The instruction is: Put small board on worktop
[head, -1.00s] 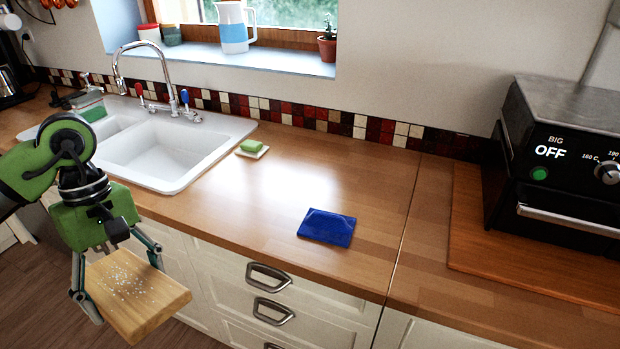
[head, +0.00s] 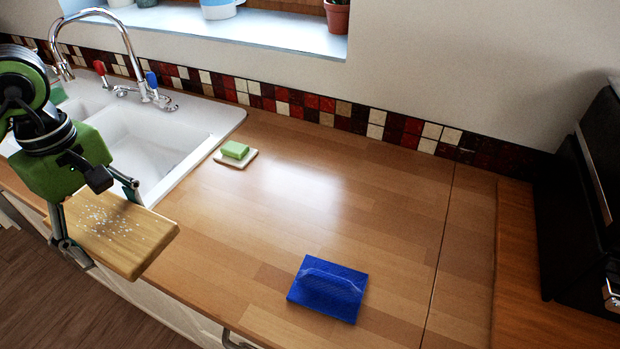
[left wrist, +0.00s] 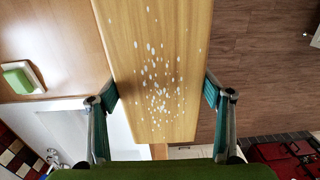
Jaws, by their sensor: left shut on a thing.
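The small board (head: 125,236) is a light wooden slab with white specks on its top. My left gripper (head: 95,222) is shut on it, with one finger on each long side, as the left wrist view shows with the board (left wrist: 155,65) between the fingers. The board is held roughly level by the front edge of the worktop (head: 330,195), in front of the sink. Its height above the worktop is hard to tell. My right gripper is not in view.
A blue cloth-like item (head: 328,288) lies on the worktop near the front. A green sponge (head: 235,149) on a small dish lies beside the sink (head: 150,150). A black oven (head: 590,200) stands at the right. The worktop between sponge and blue item is clear.

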